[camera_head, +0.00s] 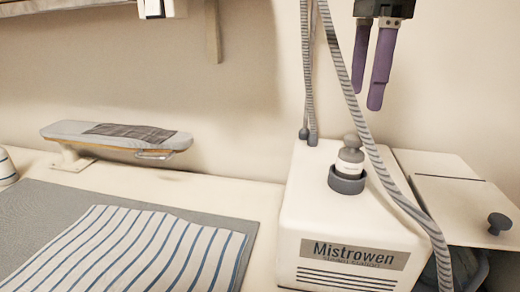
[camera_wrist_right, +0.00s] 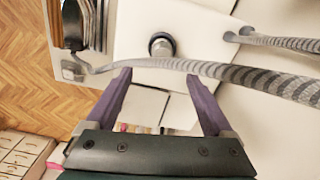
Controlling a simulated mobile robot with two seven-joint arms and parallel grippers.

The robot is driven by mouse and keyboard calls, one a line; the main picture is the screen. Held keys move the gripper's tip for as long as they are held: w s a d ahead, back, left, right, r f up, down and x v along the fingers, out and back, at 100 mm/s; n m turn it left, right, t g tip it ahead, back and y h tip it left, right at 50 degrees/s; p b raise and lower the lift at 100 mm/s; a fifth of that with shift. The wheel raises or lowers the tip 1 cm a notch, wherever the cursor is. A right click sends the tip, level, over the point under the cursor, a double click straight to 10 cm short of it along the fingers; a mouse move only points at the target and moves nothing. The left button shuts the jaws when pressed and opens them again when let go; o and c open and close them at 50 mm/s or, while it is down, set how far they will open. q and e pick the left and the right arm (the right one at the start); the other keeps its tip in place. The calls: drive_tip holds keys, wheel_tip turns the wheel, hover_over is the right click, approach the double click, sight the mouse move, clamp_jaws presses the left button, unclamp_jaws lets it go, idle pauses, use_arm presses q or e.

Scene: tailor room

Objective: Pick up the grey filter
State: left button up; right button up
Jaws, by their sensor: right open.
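A small cartridge (camera_head: 350,160) with a white body and a rounded grey top stands upright in a dark grey ring (camera_head: 347,181) on top of the white steam station (camera_head: 335,215). This looks like the filter. In the right wrist view it is a round shape (camera_wrist_right: 162,46) seen from above, beyond the fingertips. My right gripper (camera_head: 367,99) has purple fingers pointing down, above and a little right of the cartridge, apart from it. In the right wrist view the gripper (camera_wrist_right: 157,76) is open with nothing between its fingers. My left gripper is not in view.
A striped grey hose (camera_head: 375,150) passes just right of the cartridge and crosses the right wrist view. A white lid with a grey knob (camera_head: 499,223) lies right of the station. Striped cloth (camera_head: 130,250) and a small ironing board (camera_head: 115,139) are at left.

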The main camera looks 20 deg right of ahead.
sight(355, 138)
drive_tip(key=f, duration=0.4)
drive_tip(key=shift+s+a+f+p, duration=0.15)
drive_tip(key=shift+a+f+p, duration=0.05)
drive_tip(key=shift+a+p, duration=0.1)
drive_tip(key=f, duration=0.5)
drive_tip(key=shift+w+d+f, duration=0.2)
drive_tip(key=shift+w+d, duration=0.1)
clamp_jaws()
